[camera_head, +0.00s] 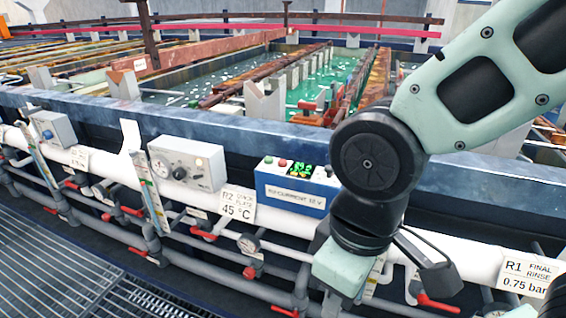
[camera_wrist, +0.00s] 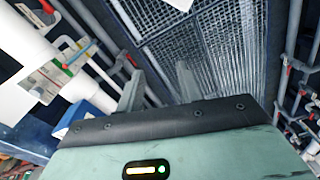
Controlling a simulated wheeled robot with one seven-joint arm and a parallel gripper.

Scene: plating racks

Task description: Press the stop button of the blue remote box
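The blue remote box (camera_head: 292,190) sits on the white pipe along the tank's front, left of my arm in the head view. Its front label reads a current and 12 V. On its top are a green button, a red button (camera_head: 282,162), a lit green display and a dark knob. My gripper (camera_wrist: 158,82) points down towards the floor grating, with its two fingers apart and nothing between them. In the head view it hangs right of and below the box, apart from it. A blue-edged shape (camera_wrist: 72,120) shows left of the fingers in the wrist view; I cannot tell whether it is the box.
A grey control box (camera_head: 187,163) and a 45 °C sign (camera_head: 238,204) stand left of the blue box. An R1 final rinse sign (camera_head: 530,277) is at right. Pipes with red-handled valves run below. Tanks with green liquid (camera_head: 335,75) lie behind the ledge.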

